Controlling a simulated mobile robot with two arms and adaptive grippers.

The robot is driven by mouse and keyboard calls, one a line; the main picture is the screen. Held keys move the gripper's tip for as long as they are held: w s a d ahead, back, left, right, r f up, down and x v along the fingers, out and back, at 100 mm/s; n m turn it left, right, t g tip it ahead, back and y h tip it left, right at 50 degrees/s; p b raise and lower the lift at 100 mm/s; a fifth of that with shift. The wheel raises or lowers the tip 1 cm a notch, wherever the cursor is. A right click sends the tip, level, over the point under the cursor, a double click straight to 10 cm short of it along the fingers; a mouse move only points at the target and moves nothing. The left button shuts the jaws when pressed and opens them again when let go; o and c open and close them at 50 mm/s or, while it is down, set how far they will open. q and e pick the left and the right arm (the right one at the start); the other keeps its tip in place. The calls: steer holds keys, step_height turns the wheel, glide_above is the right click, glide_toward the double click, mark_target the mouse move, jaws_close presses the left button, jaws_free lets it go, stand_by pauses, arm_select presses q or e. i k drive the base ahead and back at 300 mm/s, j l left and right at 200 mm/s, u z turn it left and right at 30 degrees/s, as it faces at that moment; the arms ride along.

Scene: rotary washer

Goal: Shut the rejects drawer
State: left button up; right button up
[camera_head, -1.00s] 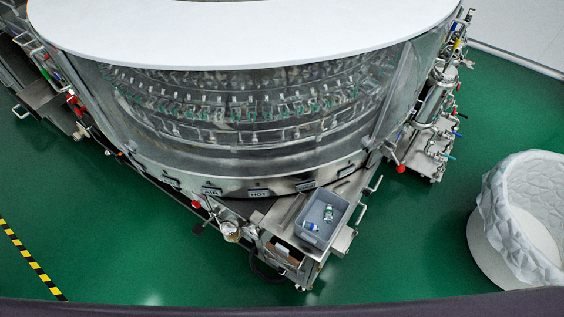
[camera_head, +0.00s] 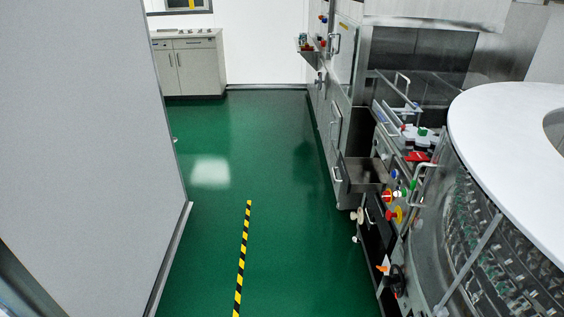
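An open metal drawer (camera_head: 364,173) sticks out from the front of the steel machine line, right of the middle of the view. Its handle (camera_head: 338,174) is on the left side, facing the aisle. The drawer looks dark inside and no contents can be made out. I cannot read a label on it, so I cannot tell for certain that it is the rejects drawer. Neither of my grippers is in view.
The round washer with a white top (camera_head: 500,110) stands at the right. A green floor aisle (camera_head: 270,170) runs clear ahead, with a yellow-black strip (camera_head: 242,255). A pale wall panel (camera_head: 100,150) bounds the left. A cabinet (camera_head: 190,65) stands at the back.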

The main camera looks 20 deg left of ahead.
mark_target(358, 175)
steer(key=i+j+z, duration=0.1)
steer(key=i+j, duration=0.15)
steer(key=i, duration=0.2)
steer(key=i+j+z, duration=0.1)
steer(key=i+j, duration=0.2)
steer(key=i, duration=0.2)
